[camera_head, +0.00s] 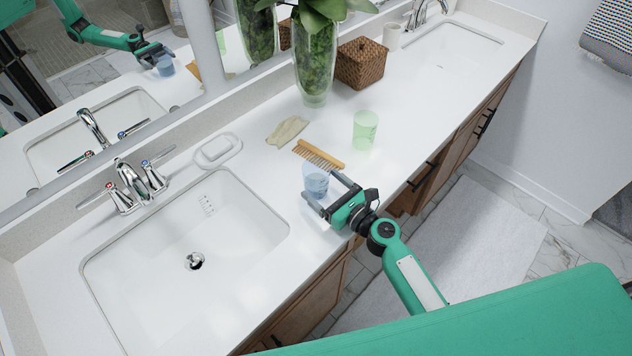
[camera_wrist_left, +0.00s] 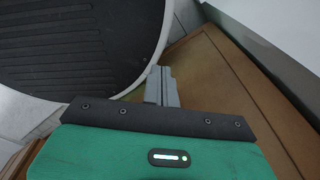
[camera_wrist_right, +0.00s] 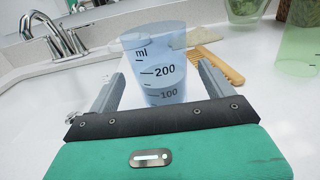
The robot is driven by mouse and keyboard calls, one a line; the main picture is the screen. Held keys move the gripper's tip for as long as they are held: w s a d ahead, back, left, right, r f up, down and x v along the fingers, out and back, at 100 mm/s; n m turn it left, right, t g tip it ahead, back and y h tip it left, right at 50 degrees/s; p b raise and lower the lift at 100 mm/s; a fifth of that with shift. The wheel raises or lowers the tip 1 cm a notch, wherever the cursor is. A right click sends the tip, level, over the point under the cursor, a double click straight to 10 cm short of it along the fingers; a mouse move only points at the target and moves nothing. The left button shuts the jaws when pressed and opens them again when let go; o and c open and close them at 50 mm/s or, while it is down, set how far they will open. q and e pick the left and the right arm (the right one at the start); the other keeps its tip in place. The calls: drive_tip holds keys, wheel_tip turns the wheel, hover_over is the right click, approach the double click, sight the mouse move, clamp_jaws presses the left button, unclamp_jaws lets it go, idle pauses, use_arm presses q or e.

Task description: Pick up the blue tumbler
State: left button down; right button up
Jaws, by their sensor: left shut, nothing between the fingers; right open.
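The blue tumbler (camera_head: 316,180) is translucent and stands upright on the white counter, right of the near sink. In the right wrist view the tumbler (camera_wrist_right: 158,68) shows dark "ml", 200 and 100 marks. My right gripper (camera_head: 325,194) is open, with its fingers on either side of the tumbler. In the right wrist view a gap shows between the tumbler and the fingers (camera_wrist_right: 157,85); whether either touches I cannot tell. My left gripper (camera_wrist_left: 162,85) is shut and empty, low beside a brown wooden cabinet front, and is not in the head view.
A wooden comb (camera_head: 318,155), a green tumbler (camera_head: 365,130) and a beige cloth (camera_head: 287,131) lie or stand behind the blue tumbler. The sink (camera_head: 190,240), soap dish (camera_head: 217,150), glass vase (camera_head: 315,65) and wicker box (camera_head: 361,63) are also on the counter.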

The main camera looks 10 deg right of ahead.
sight(316, 171)
drive_tip(key=shift+f+p+x, duration=0.2)
drive_tip(key=shift+p+x, duration=0.05)
drive_tip(key=shift+x, duration=1.1)
drive_tip(key=shift+f+p+x, duration=0.2)
drive_tip(key=shift+p+x, duration=0.05)
drive_tip(key=shift+x, duration=1.05)
drive_tip(key=c, duration=1.2)
